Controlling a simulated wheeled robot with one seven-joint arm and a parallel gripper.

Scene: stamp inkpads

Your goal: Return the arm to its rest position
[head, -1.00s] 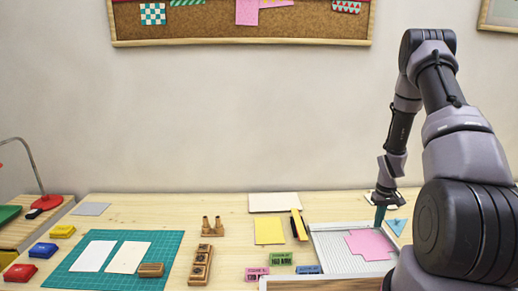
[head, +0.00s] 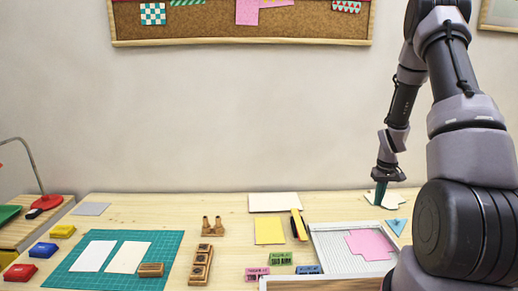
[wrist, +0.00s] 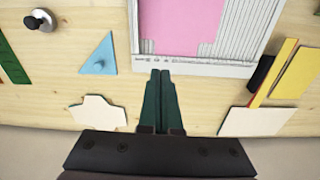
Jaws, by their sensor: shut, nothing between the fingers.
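My gripper (head: 380,192) is at the far right of the table, past the back end of the white ribbed board (head: 345,262). In the wrist view, my gripper (wrist: 160,75) points down with its two dark green fingers together and nothing between them. The fingertips appear beside the near edge of the ribbed board (wrist: 205,67); I cannot tell how high they are. A pink cut-out (head: 371,244) lies flat on the board, apart from the fingers.
A blue triangle (head: 396,226) and a white cut-out (wrist: 97,112) lie near my gripper. A silver knob (wrist: 40,20) stands beyond. A yellow-black tool (head: 299,224), a green cutting mat (head: 62,263), ink pads and wooden stamps (head: 200,264) occupy the table. The air above is clear.

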